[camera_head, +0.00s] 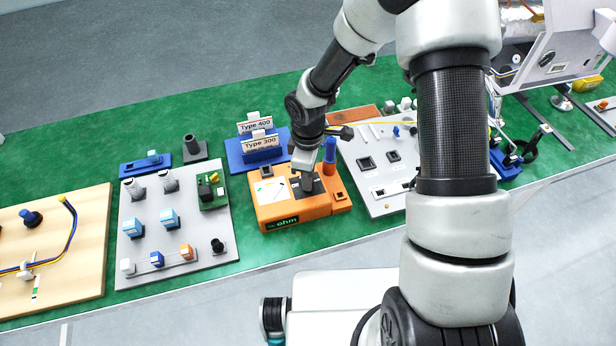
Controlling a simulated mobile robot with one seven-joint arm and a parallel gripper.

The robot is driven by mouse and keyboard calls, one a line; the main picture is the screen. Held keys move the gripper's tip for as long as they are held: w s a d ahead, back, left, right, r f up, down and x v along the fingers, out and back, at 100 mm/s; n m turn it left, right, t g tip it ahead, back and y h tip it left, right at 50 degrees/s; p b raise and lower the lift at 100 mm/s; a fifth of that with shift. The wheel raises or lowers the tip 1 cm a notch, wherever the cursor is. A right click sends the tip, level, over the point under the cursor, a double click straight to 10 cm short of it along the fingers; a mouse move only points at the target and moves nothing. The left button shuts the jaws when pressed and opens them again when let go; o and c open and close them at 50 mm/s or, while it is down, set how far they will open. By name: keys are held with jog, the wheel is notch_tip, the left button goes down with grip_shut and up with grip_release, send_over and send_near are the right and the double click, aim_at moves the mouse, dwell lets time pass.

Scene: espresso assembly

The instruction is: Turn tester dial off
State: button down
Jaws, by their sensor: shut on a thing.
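The tester is an orange box (290,212) marked "ohm" on its front, standing on the green bench. It has a white meter face (270,191) at its left and a dark panel beside it. My gripper (308,181) points down over the dark panel and is shut on a small dark piece there, apparently the tester dial (307,184). The fingers hide most of the dial, so its setting cannot be read. A blue upright piece (330,149) stands just right of the gripper at the tester's back.
A grey board (136,222) with blue, white and orange parts lies left of the tester. A blue stand (240,160) with "Type 400" and "Type 300" labels is behind it. A light grey board (376,207) lies close on the right. Green bench (90,154) is clear at the back left.

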dwell(0.5)
jog(key=c, duration=1.9)
grip_release()
jog(key=shift+o, duration=0.2)
jog(key=shift+r, duration=0.1)
notch_tip(320, 180, up, 17)
jog(key=p, duration=0.1)
jog(key=shift+r+p, duration=0.2)
jog(key=shift+p, duration=0.1)
